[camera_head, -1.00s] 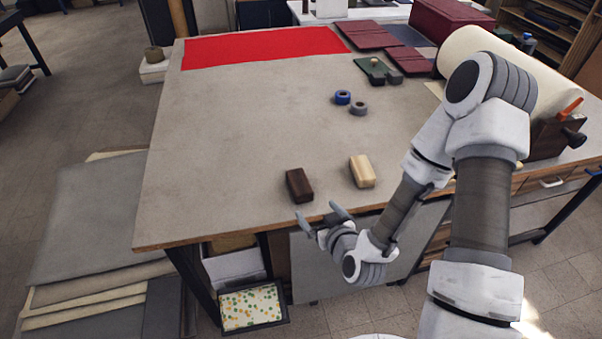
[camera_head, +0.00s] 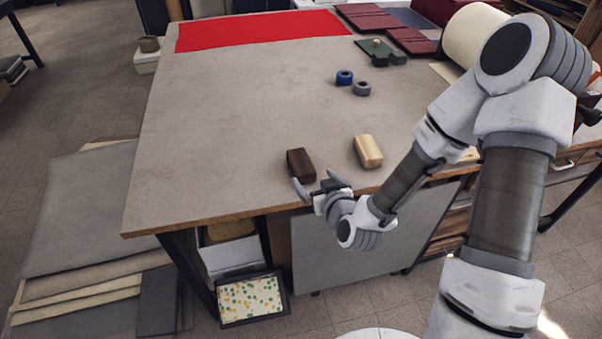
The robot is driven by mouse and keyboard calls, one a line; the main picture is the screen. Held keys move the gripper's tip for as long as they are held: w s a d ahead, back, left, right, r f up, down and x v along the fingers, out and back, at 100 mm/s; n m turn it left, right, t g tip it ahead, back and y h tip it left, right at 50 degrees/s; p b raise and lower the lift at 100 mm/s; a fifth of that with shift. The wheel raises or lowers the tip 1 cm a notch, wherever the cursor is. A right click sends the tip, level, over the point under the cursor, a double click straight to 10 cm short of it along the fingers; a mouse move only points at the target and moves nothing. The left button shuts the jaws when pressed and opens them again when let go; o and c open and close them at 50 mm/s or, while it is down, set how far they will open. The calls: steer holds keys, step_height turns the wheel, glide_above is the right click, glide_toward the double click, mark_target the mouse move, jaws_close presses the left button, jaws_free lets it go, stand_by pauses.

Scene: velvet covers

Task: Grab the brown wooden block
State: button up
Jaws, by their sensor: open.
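The brown wooden block (camera_head: 301,164) is dark and rectangular. It lies on the grey worktable (camera_head: 220,130) close to its front edge. My gripper (camera_head: 318,184) is open and empty at the table's front edge, just in front of the block and slightly to its right. The two fingers point toward the table, and the left fingertip is very near the block's front end; I cannot tell whether they touch. A pale wooden block (camera_head: 368,151) lies to the right of the brown one, apart from it.
Blue (camera_head: 344,77) and grey (camera_head: 361,88) tape rolls sit farther back. Red cloth (camera_head: 262,30) covers the far edge, with dark red covers (camera_head: 372,17) beside it. A large cream roll (camera_head: 470,40) lies at right, partly behind my arm. The table's left and middle are clear.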

mark_target(304, 166)
steer(key=shift+w+a+f+b, duration=0.2)
steer(key=shift+f+b, duration=0.25)
steer(key=shift+b, duration=1.4)
steer(key=x, duration=0.7)
steer(key=shift+w+r, duration=0.15)
steer(key=shift+d+p+x, duration=0.15)
steer(key=shift+x, duration=1.15)
steer(key=shift+d+p+x, duration=0.1)
steer(key=shift+p+x, duration=0.05)
steer(key=shift+x, duration=1.2)
steer(key=c, duration=1.5)
